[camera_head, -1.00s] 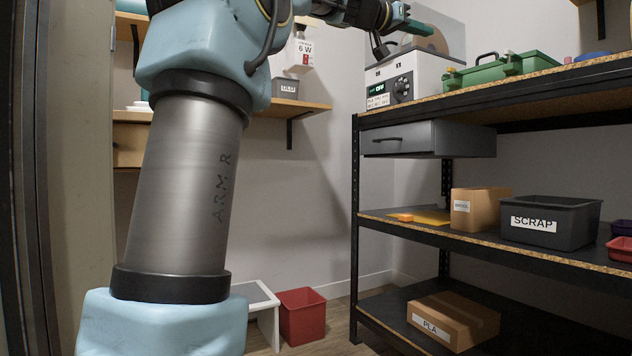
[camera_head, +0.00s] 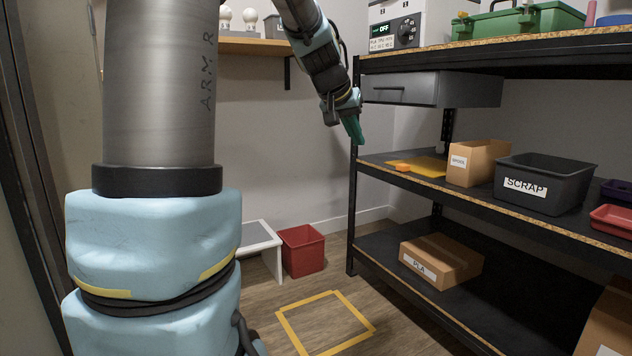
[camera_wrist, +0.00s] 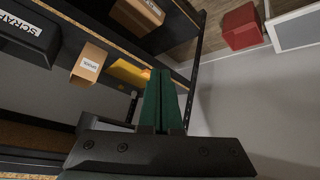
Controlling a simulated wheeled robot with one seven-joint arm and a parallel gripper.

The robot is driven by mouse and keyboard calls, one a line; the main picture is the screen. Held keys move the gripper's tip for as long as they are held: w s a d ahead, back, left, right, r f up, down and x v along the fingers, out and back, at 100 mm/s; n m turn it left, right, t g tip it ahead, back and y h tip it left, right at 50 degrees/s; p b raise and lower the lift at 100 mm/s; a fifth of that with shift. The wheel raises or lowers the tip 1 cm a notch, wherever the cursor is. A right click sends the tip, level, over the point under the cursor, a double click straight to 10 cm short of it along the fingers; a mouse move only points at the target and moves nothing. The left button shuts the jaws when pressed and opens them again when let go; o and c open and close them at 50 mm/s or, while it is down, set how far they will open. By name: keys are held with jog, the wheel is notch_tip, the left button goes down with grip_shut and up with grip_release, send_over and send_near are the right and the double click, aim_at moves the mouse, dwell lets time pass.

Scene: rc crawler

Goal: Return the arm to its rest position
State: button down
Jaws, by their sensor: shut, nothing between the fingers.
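My gripper (camera_head: 355,128) hangs from my arm at the upper middle of the head view, just left of the shelf rack's front post. Its green fingers point down and are together, with nothing between them. In the wrist view the green fingers (camera_wrist: 161,100) lie side by side, pointing toward the shelf edge. My arm's grey column and blue joints fill the left of the head view. I cannot tell from the pictures whether the fingers touch the rack; they appear apart from it.
The shelf rack (camera_head: 352,224) stands right, with a grey drawer (camera_head: 400,89), scrap bin (camera_head: 540,186), small cardboard box (camera_head: 478,163) and PLA box (camera_head: 440,262). A red bin (camera_head: 302,250) and white stool (camera_head: 262,247) stand by the wall. Yellow tape (camera_head: 286,330) marks bare floor.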

jog(key=s+a+f+n+g+y+p, duration=0.1)
jog(key=s+a+f+g+y+p, duration=0.1)
jog(key=s+a+f, duration=0.4)
jog(key=s+a+f+n+g+y+p, duration=0.1)
jog(key=s+a+f+p, duration=0.3)
jog(key=s, duration=0.5)
jog(key=s+a+f+n+g+y+p, duration=0.1)
jog(key=s+a+f+g+y, duration=0.1)
jog(key=s+a+f, duration=0.35)
notch_tip(320, 180, up, 39)
jog(key=s+p, duration=0.1)
jog(key=p, duration=3.7)
jog(key=shift+s+a, duration=0.25)
jog(key=shift+s, duration=0.05)
jog(key=shift+f, duration=0.1)
